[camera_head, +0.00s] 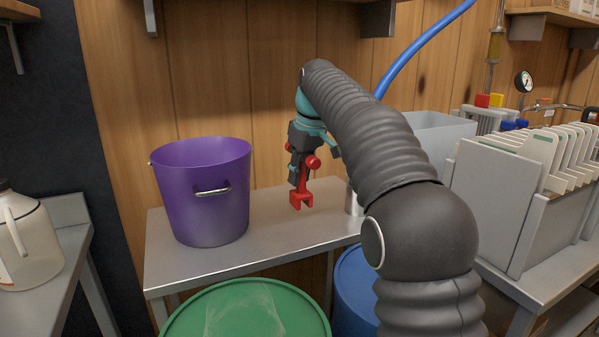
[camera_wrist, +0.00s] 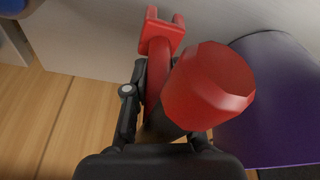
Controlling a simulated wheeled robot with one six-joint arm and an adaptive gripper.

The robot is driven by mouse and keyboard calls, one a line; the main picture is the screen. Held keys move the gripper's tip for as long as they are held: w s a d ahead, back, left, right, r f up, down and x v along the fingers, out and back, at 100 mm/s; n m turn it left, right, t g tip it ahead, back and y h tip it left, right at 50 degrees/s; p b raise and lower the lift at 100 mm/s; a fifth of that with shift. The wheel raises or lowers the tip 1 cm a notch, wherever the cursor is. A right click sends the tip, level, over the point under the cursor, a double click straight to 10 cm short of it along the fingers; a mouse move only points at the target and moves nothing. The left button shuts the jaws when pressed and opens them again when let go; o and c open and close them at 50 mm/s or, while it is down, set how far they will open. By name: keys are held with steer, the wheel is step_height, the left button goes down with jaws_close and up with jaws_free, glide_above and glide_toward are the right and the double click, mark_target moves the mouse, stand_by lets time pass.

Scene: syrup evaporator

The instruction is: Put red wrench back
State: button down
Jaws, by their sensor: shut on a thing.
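The red wrench (camera_head: 301,199) hangs from my gripper (camera_head: 297,178), with its forked jaw pointing down close above the metal table. I cannot tell whether it touches the tabletop. In the wrist view the red wrench (camera_wrist: 208,86) shows a large faceted knob near the camera and its forked jaw farther out. My gripper (camera_wrist: 160,100) is shut on the wrench's shaft, partly hidden behind the knob.
A purple bucket (camera_head: 202,195) stands on the metal table (camera_head: 262,240), left of the wrench. A metal cylinder (camera_head: 353,200) stands to the right, partly behind my arm. A green drum (camera_head: 246,312) and blue drum (camera_head: 354,290) stand in front. Bare tabletop lies around the wrench.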

mark_target(300, 185)
steer(key=shift+f+b, duration=0.4)
steer(key=shift+f, duration=0.5)
steer(key=shift+f, duration=0.6)
steer(key=shift+c, duration=1.2)
jaws_free()
